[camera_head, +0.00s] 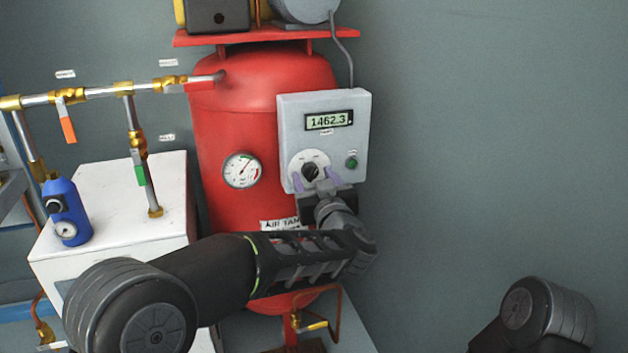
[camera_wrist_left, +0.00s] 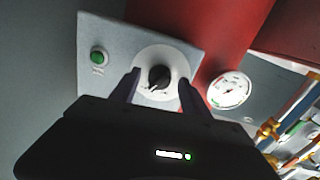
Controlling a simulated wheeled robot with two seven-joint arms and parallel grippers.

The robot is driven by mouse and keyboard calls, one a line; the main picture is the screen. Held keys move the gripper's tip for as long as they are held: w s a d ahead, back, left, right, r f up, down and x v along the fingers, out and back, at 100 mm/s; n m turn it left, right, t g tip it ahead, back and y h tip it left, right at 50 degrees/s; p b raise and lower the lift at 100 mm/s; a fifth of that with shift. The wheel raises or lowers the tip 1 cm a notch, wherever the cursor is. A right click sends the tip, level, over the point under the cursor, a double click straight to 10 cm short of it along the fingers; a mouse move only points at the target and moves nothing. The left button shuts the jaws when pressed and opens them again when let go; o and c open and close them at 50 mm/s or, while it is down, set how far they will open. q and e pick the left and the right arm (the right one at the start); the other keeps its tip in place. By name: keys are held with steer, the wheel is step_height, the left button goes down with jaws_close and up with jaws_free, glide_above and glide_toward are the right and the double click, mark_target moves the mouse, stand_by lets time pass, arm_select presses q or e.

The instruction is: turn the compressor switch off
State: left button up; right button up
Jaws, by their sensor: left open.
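The compressor switch (camera_head: 311,171) is a black rotary knob on a round white dial, low on the grey control box (camera_head: 352,110) of the red air tank. In the left wrist view the knob (camera_wrist_left: 159,77) sits between my two finger tips. My left gripper (camera_head: 313,182) is open, with one purple finger on each side of the dial. I cannot tell whether the fingers touch the panel. The box's display reads 1462.3. My right gripper is not in view.
A green button (camera_head: 351,163) sits right of the knob. A round gauge (camera_head: 241,170) is on the red tank (camera_head: 235,110). Pipes with an orange valve handle (camera_head: 67,125) and a green one (camera_head: 141,175), a white cabinet (camera_head: 110,205) and a blue device (camera_head: 66,212) stand left.

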arm_select(q)
steer(key=shift+c, duration=0.4)
jaws_close()
